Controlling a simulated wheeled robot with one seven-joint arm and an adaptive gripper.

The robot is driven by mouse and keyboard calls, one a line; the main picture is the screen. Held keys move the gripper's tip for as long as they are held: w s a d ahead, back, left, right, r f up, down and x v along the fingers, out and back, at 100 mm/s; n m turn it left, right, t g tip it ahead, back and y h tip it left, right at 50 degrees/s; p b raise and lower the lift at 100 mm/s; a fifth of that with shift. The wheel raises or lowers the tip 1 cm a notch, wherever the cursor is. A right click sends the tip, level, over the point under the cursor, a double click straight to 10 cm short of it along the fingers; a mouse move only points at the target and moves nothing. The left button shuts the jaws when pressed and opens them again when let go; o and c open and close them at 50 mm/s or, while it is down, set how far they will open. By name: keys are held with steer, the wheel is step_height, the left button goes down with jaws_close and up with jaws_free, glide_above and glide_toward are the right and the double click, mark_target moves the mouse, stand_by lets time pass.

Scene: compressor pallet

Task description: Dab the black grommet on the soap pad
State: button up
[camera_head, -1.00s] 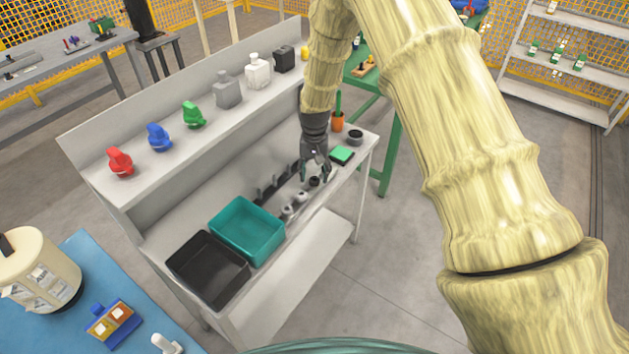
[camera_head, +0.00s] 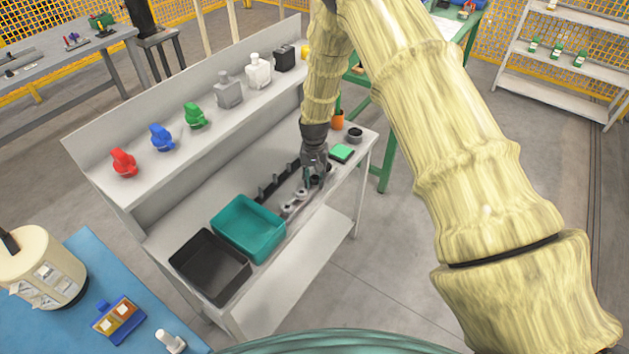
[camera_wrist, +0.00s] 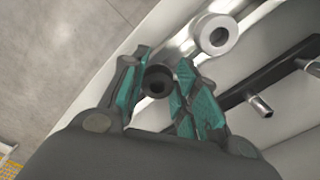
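The black grommet (camera_wrist: 157,83) is a small dark ring between the teal-padded fingers of my gripper (camera_wrist: 160,85) in the wrist view. Both fingers lie against its sides, so my gripper looks shut on it. In the head view my gripper (camera_head: 314,183) is low over the right part of the bench, and the fingers largely hide the grommet. I cannot tell whether the grommet touches the bench. The soap pad (camera_head: 342,152) is a flat green block in a dark holder, to the right of and behind my gripper.
Metal rings (camera_head: 301,192) lie beside my gripper, next to a dark rack (camera_head: 270,186). A black round cup (camera_head: 355,135) and an orange cup (camera_head: 337,120) stand behind the pad. Teal (camera_head: 248,229) and black (camera_head: 210,267) trays sit to the left.

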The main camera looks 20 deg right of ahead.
stand_by(0.3)
steer(key=shift+r+b, duration=0.7)
steer(key=shift+r, duration=0.05)
steer(key=shift+r+b, duration=0.55)
steer(key=shift+r, duration=0.35)
steer(key=s+a+b, duration=0.1)
steer(key=s+a, duration=0.1)
steer(key=s, duration=0.3)
steer(key=s+a+r+b, duration=0.1)
steer(key=s+a+b, duration=0.1)
steer(key=s, duration=0.2)
steer(key=s+a+b, duration=0.2)
steer(key=s, duration=0.3)
steer(key=shift+s+a+r, duration=0.2)
steer(key=shift+s+r, duration=0.15)
steer(key=shift+r, duration=0.05)
